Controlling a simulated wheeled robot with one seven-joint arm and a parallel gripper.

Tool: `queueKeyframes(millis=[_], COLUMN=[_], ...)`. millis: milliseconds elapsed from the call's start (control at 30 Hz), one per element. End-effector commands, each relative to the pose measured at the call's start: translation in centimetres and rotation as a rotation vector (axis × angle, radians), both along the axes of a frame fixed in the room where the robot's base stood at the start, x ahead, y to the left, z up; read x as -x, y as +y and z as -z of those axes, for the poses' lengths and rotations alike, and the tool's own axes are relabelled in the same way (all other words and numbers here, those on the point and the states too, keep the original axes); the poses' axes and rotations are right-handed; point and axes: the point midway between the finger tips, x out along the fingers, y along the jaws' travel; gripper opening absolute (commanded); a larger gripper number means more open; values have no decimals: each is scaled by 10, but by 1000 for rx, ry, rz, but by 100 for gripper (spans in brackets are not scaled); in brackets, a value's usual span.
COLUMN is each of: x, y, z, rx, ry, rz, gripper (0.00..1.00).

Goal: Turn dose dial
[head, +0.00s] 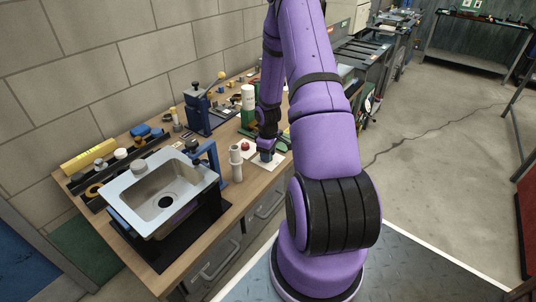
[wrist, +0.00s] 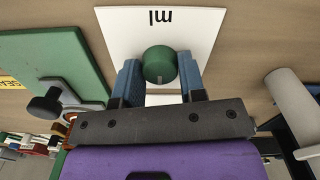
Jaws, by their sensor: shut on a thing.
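The dose dial is a round green knob (wrist: 160,63) on a white plate (wrist: 205,24) marked "ml", which appears upside down in the wrist view. My gripper (wrist: 160,76) has its two blue fingers on either side of the knob and is shut on it. In the head view my gripper (head: 266,156) points down at the white plate (head: 262,165) on the bench, right of the sink. The knob is hidden there behind the fingers.
A metal sink (head: 150,205) on a black stand sits at the front left of the bench. Grey upright cylinders (head: 236,165) stand close left of my gripper. A red knob (head: 245,147) and a white-and-green bottle (head: 248,100) stand behind them. A green board (wrist: 50,60) lies beside the plate.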

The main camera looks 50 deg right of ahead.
Motion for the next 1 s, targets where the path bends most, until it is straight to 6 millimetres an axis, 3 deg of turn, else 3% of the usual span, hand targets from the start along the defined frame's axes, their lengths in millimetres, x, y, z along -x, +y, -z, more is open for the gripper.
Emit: queueKeyframes(millis=[367,1000], x=[0,0], y=[0,-1], z=[0,0], rx=[1,1], ry=[0,0], rz=[117,692], gripper=[14,14])
